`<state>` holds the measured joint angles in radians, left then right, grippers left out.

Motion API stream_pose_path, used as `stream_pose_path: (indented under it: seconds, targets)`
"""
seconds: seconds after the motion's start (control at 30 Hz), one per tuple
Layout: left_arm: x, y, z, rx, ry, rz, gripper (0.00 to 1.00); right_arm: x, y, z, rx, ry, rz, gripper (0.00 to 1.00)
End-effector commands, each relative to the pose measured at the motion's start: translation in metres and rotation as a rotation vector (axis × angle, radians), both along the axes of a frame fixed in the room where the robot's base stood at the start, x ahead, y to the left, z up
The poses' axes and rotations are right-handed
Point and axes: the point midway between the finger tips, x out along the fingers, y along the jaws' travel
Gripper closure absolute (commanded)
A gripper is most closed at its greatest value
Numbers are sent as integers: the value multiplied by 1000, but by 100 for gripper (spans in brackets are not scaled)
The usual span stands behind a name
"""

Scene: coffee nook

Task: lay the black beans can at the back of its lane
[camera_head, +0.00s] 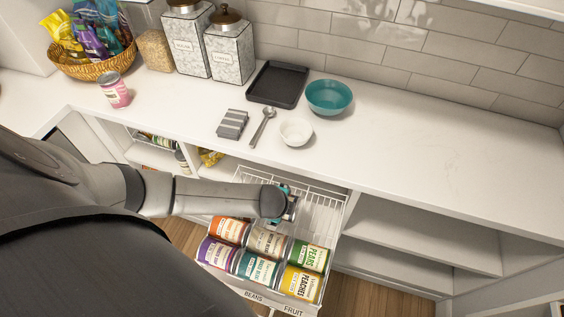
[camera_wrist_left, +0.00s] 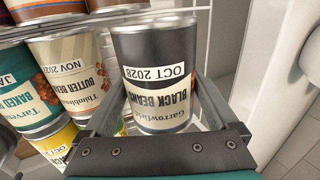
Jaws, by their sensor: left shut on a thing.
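The black beans can (camera_wrist_left: 165,80), with a cream label and black upper band, is between the fingers of my left gripper (camera_wrist_left: 155,105) in the left wrist view. The gripper is shut on it. In the head view my left gripper (camera_head: 289,206) is over the pulled-out wire drawer (camera_head: 322,208), behind the front cans, and mostly hides the can. The drawer front is marked BEANS (camera_head: 254,296) and FRUIT (camera_head: 293,311). A butter beans can (camera_head: 267,242) and a teal baked beans can (camera_head: 254,268) lie in the middle lane. My right gripper is not in view.
An orange can (camera_head: 228,230) and a purple can (camera_head: 215,252) lie left; a pears can (camera_head: 309,256) and a peaches can (camera_head: 300,283) lie right. The drawer's back right part looks empty. The counter (camera_head: 420,140) above holds a teal bowl (camera_head: 329,97) and a pink can (camera_head: 114,90).

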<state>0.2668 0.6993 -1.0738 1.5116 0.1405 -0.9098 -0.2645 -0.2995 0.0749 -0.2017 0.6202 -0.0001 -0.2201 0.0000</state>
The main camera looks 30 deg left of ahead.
Motion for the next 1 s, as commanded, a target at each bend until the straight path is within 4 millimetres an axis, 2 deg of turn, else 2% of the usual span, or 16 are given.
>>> stream_pose_path:
  seconds: [0.03,0.2,0.53,0.7,1.0]
  targets:
    - [2,0,-8,0,-3,0,96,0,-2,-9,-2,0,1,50]
    - [4,0,-22,0,-3,0,96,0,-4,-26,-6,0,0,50]
    - [8,1,-51,-1,-3,0,96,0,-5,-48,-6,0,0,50]
    - [9,2,-61,0,-2,0,96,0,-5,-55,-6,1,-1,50]
    - [8,1,-64,-2,2,-1,96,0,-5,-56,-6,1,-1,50]
